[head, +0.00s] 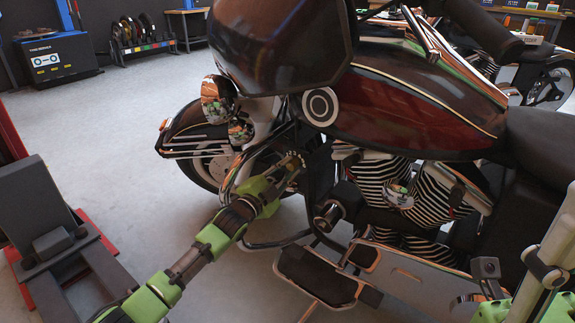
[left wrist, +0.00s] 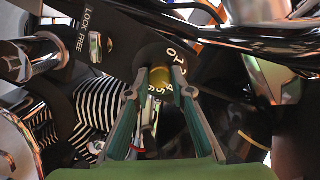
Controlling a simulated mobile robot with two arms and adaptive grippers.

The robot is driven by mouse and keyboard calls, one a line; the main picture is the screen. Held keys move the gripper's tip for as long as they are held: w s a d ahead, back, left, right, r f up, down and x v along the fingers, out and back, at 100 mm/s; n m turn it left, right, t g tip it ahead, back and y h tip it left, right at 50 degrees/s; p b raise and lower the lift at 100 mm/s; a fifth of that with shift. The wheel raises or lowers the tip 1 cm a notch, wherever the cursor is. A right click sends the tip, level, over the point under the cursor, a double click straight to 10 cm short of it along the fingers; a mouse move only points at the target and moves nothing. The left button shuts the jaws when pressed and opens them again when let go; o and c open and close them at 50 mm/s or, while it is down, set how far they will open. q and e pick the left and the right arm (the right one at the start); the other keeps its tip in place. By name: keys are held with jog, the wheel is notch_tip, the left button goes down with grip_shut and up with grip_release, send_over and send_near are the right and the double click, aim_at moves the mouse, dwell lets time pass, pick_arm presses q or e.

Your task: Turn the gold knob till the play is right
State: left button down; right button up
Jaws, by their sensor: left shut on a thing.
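The gold knob (left wrist: 161,76) shows in the left wrist view between the fingers of my left gripper (left wrist: 161,80). The fingers are shut on it from both sides and hide its edges. A black dial with white digits surrounds the knob; 0, 1, 2, 4, 5 and 6 can be read in part. In the head view my left gripper (head: 296,161) reaches in below the front of the dark red motorcycle (head: 400,108), and the knob cannot be made out there. My right arm is at the lower right edge; its fingers cannot be made out.
A black part marked LOCK FREE (left wrist: 87,30) is close by at the upper left of the wrist view. The finned engine (head: 380,178) and a footboard (head: 318,277) are right of my left gripper. A red and black lift part (head: 60,240) stands at left.

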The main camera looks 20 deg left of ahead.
pick_arm(q)
jog(key=shift+f+m, duration=0.1)
jog(key=shift+m, duration=0.2)
jog(key=c, duration=1.8)
grip_release()
jog(key=v, duration=1.2)
